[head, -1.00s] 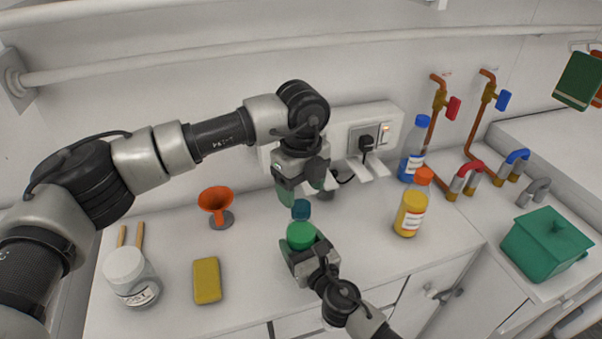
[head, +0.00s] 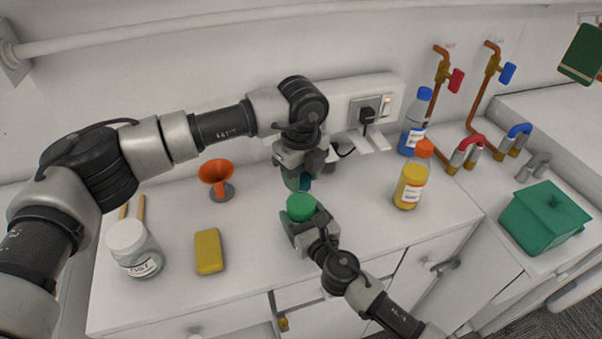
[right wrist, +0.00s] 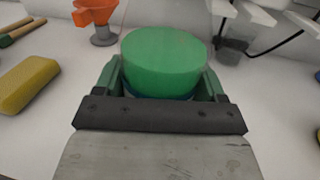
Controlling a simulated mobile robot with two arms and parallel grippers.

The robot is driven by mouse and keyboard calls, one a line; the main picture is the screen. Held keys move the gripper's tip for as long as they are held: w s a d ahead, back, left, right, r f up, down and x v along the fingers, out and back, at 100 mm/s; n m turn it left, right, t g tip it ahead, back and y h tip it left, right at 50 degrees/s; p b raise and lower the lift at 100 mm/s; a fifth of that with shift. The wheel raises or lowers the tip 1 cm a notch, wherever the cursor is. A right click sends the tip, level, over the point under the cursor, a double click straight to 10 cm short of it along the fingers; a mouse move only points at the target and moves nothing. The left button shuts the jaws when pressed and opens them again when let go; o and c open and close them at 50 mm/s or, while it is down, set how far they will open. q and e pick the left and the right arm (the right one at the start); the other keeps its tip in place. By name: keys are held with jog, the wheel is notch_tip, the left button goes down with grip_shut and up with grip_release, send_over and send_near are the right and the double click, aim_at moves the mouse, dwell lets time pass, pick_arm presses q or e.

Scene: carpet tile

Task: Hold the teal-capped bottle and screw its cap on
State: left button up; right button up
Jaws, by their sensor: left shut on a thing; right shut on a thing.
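My right gripper (head: 303,232) is shut on the bottle, whose broad, round green part (head: 301,206) shows between the fingers. In the right wrist view the green part (right wrist: 164,62) stands above the jaws, with a thin dark blue band below it. My left gripper (head: 300,184) points down just behind it and is shut on the dark teal cap (head: 305,183). Only a small patch of the cap shows between the fingers. The join between cap and bottle is hidden, so I cannot tell how they meet.
An orange funnel (head: 216,179), a yellow sponge (head: 208,251) and a white-lidded jar (head: 134,248) stand left on the counter. A yellow bottle (head: 411,187) and a blue bottle (head: 415,125) stand right. A socket with a plug (head: 367,113) is behind. The counter between sponge and right gripper is clear.

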pick_arm(q)
jog(key=m, duration=0.4)
jog(key=shift+c, duration=0.3)
jog(key=m, duration=0.7)
jog(key=shift+m, duration=0.4)
jog(key=m, duration=0.5)
jog(key=shift+m, duration=0.3)
jog(key=m, duration=0.3)
jog(key=shift+m, duration=0.3)
jog(key=m, duration=0.5)
jog(key=shift+m, duration=0.3)
jog(key=m, duration=0.7)
jog(key=shift+m, duration=0.4)
jog(key=o, duration=1.1)
jog(key=shift+f, duration=0.1)
